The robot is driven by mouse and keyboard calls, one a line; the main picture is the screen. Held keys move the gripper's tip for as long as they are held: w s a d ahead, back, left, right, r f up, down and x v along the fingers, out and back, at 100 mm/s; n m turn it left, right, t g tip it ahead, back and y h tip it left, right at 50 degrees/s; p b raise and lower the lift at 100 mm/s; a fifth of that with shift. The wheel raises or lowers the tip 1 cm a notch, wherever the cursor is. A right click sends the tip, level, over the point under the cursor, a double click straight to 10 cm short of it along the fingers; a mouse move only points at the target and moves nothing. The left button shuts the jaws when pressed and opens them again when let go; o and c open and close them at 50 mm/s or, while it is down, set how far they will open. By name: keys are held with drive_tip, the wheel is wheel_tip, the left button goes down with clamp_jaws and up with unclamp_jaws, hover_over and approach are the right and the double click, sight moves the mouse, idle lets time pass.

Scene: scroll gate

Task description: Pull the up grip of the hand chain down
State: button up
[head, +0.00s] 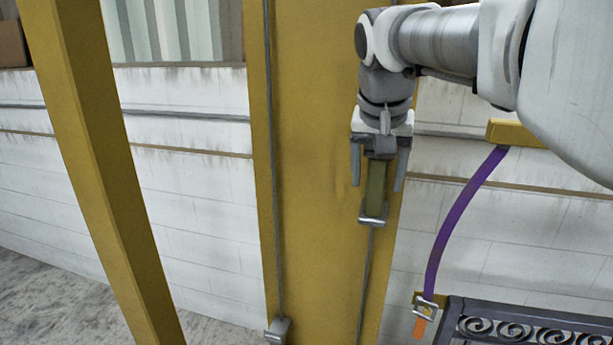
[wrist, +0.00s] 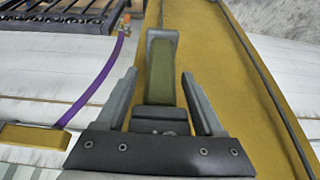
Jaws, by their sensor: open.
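My gripper (head: 377,187) is open and points down in front of the yellow post. An olive-green grip (head: 376,188) with a grey bracket at its lower end lies between the two fingers, with a gap on each side. In the wrist view, the olive grip (wrist: 162,75) runs from near the palm past the fingertips of my gripper (wrist: 160,73). A thin grey chain (head: 365,275) hangs below the grip. A second chain (head: 273,190) runs down the post's left side to a grey block (head: 278,329).
The wide yellow post (head: 315,150) stands behind my gripper. A slanted yellow beam (head: 92,150) is at the left. A purple strap (head: 455,220) hangs from a yellow bracket (head: 517,133) at the right, above a dark ornate metal frame (head: 530,325). White wall lies behind.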

drive_tip(key=shift+w+f, duration=0.2)
drive_tip(key=shift+f, duration=0.35)
clamp_jaws()
